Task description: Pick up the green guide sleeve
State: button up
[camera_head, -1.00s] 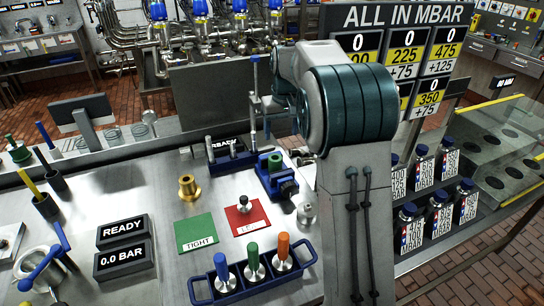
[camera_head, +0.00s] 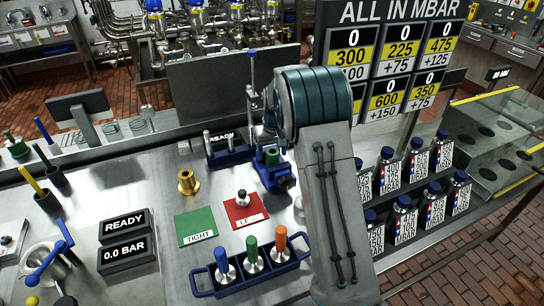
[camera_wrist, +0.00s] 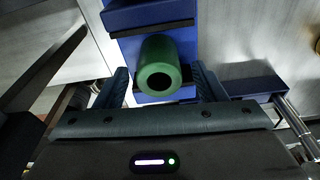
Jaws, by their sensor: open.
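The green guide sleeve (camera_head: 272,157) stands in a blue vise (camera_head: 283,182) on the steel bench, just left of my forearm. In the wrist view the sleeve (camera_wrist: 160,66) is a hollow green cylinder, its dark bore facing the camera, against the blue vise (camera_wrist: 133,17). My gripper (camera_wrist: 162,82) is open, with one finger on each side of the sleeve and a visible gap on both sides. In the head view my arm largely hides my gripper.
A blue rack (camera_head: 251,268) with blue, green and orange-handled tools stands in front. A brass bushing (camera_head: 187,182), a green mat (camera_head: 196,228) and a red mat (camera_head: 244,211) lie to the left. Several labelled bottles (camera_head: 433,208) stand right of my arm.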

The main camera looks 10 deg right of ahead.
jog(key=shift+f, duration=0.55)
jog(key=c, duration=1.1)
jog(key=shift+w+r, duration=0.1)
jog(key=shift+c, duration=0.2)
